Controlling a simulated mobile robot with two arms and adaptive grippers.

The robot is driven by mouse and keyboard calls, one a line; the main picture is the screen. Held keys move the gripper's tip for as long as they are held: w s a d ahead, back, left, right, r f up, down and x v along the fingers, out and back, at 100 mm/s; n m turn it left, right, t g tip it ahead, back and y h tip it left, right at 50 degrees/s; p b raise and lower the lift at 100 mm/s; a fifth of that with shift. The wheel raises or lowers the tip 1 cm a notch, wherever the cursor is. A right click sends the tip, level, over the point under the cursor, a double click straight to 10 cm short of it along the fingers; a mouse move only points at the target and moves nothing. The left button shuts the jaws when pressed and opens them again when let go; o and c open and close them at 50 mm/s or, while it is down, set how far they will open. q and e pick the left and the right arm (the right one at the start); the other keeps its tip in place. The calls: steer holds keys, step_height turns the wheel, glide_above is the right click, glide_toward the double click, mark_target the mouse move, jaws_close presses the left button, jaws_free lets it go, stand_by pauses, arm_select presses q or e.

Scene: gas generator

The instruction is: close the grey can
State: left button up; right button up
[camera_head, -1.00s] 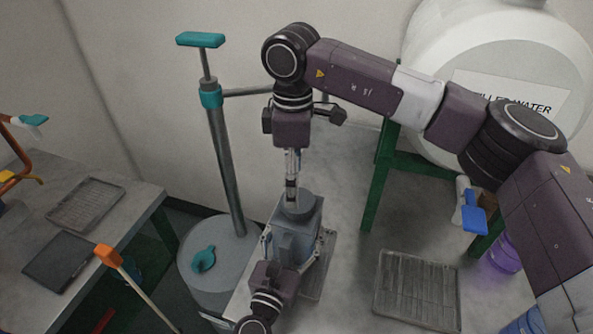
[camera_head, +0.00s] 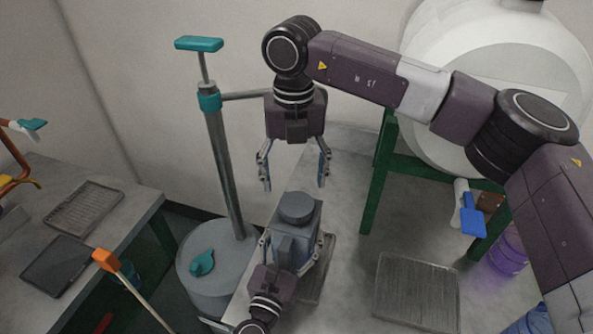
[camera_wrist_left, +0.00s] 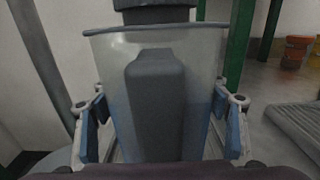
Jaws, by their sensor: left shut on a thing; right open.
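My left gripper (camera_head: 291,242) is shut around the can's body from the near side. The left wrist view shows its two fingers at the sides of the translucent can (camera_wrist_left: 207,68), with a dark grey handle (camera_wrist_left: 155,105) between them and the cap partly visible at the top edge. My right gripper (camera_head: 294,178) is open and empty above and behind the cap, pointing down, its fingers apart from it.
A teal-handled pump (camera_head: 220,150) on a grey drum stands left of the can. A white water tank (camera_head: 440,120) on a green frame stands at the back right.

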mark_target(297, 203)
steer(key=n, duration=0.3)
steer(key=shift+r, duration=0.15)
steer(key=n, duration=0.5)
steer(key=shift+d+r, duration=0.1)
steer(key=shift+r, duration=0.1)
steer(key=n, duration=0.5)
steer(key=shift+r, duration=0.2)
steer(key=n, duration=0.4)
steer(key=shift+d+r+n, duration=0.1)
steer(key=shift+r+n, duration=0.05)
steer(key=shift+n, duration=0.25)
steer(key=shift+f, duration=4)
